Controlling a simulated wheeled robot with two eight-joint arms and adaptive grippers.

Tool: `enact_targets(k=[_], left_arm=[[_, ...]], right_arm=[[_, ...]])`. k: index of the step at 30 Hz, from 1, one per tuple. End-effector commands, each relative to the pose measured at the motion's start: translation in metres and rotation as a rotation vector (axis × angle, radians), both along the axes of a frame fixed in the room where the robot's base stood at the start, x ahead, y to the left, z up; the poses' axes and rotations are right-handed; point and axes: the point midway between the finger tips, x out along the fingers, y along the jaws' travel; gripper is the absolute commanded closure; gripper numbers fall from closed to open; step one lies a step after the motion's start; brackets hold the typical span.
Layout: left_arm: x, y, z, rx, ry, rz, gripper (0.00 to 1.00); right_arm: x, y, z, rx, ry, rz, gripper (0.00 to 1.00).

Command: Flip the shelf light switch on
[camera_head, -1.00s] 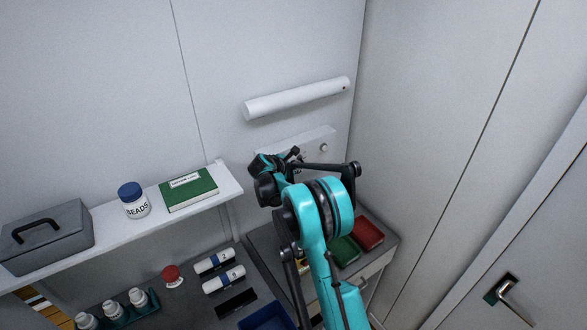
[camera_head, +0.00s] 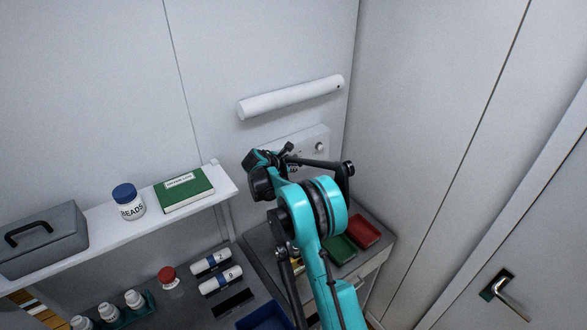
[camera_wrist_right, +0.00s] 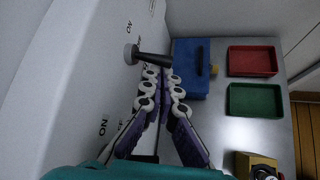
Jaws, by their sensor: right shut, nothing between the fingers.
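A pale switch panel (camera_head: 312,138) is fixed to the back wall below a white tube light (camera_head: 292,98). My right gripper (camera_head: 286,150) is at the panel's left part and hides much of it. In the right wrist view the panel (camera_wrist_right: 75,75) stands at the left, with an "ON" label (camera_wrist_right: 103,126) and other, blurred lettering. A dark lever with a pale round collar (camera_wrist_right: 147,58) sticks out from it. My right gripper (camera_wrist_right: 160,88) is shut and empty, its fingertips just below the lever; I cannot tell whether they touch. My left gripper is out of view.
A shelf (camera_head: 100,232) at the left bears a grey box (camera_head: 40,240), a beads jar (camera_head: 130,203) and a green book (camera_head: 185,190). A red tray (camera_head: 363,232) and a green tray (camera_head: 340,248) lie below. A blue container (camera_wrist_right: 190,68) lies beyond my fingers.

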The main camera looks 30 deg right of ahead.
Motion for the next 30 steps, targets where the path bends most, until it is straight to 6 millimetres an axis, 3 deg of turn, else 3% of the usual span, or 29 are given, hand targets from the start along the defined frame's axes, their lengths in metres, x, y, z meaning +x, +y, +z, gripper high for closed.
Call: enact_targets(k=[17, 30], left_arm=[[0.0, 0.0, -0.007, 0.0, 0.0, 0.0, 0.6], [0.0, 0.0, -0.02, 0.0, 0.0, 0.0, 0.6]], right_arm=[[-0.002, 0.0, 0.006, -0.015, 0.178, -0.001, 1.0], [-0.003, 0.0, 0.018, -0.015, 0.174, 0.0, 1.0]])
